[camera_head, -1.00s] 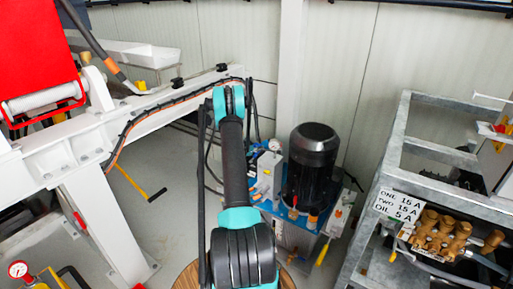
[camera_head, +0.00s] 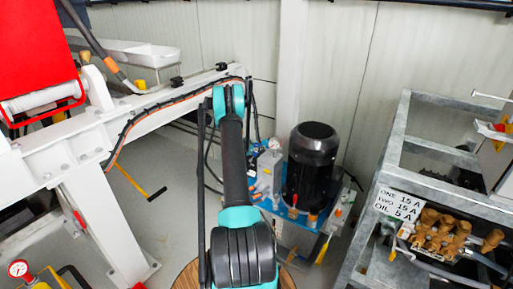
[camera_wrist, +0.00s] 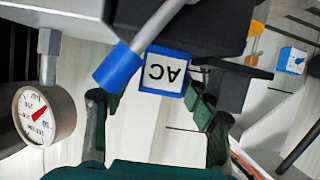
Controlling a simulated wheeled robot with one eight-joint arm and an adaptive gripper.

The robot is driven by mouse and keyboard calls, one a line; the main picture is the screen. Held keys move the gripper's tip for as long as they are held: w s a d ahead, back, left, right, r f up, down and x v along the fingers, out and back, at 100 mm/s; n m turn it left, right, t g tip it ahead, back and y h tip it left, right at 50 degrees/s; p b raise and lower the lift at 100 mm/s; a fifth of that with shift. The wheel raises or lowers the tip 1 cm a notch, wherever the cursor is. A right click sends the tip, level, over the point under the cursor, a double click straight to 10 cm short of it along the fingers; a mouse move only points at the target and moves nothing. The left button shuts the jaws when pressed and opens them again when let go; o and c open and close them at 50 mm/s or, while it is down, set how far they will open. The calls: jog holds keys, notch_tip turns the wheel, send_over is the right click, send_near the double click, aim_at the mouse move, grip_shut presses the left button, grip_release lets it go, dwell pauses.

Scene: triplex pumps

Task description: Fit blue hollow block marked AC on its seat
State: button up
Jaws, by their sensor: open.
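The blue hollow block marked AC (camera_wrist: 165,72) shows in the wrist view, with a white face and its letters upside down. It sits above and between the fingertips of my gripper (camera_wrist: 152,103), which is open. I cannot tell whether a finger touches it. Its seat cannot be made out. In the head view my arm is bent over toward the pump unit (camera_head: 298,190), and I cannot make out the gripper or the block there.
In the wrist view a blue-sleeved lever (camera_wrist: 118,68) crosses close by the block's left side. A pressure gauge (camera_wrist: 44,115) hangs at left, and another blue-edged white block (camera_wrist: 292,60) lies at right. In the head view a black motor (camera_head: 312,160) and a metal frame (camera_head: 398,140) stand at right.

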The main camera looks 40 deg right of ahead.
jog(key=v, duration=1.2)
dwell(0.3)
jog(key=s+a+r+n+y, duration=0.3)
jog(key=s+a+r, duration=0.35)
jog(key=a, duration=0.35)
jog(key=s+a+r+n+y, duration=0.3)
jog(key=s+a+r, duration=0.35)
jog(key=a, duration=0.45)
jog(key=s+a+f+n+g+y, duration=0.1)
jog(key=s+a+n+y, duration=0.5)
jog(key=s+a, duration=1.3)
jog(key=s+n, duration=0.1)
jog(key=s, duration=0.3)
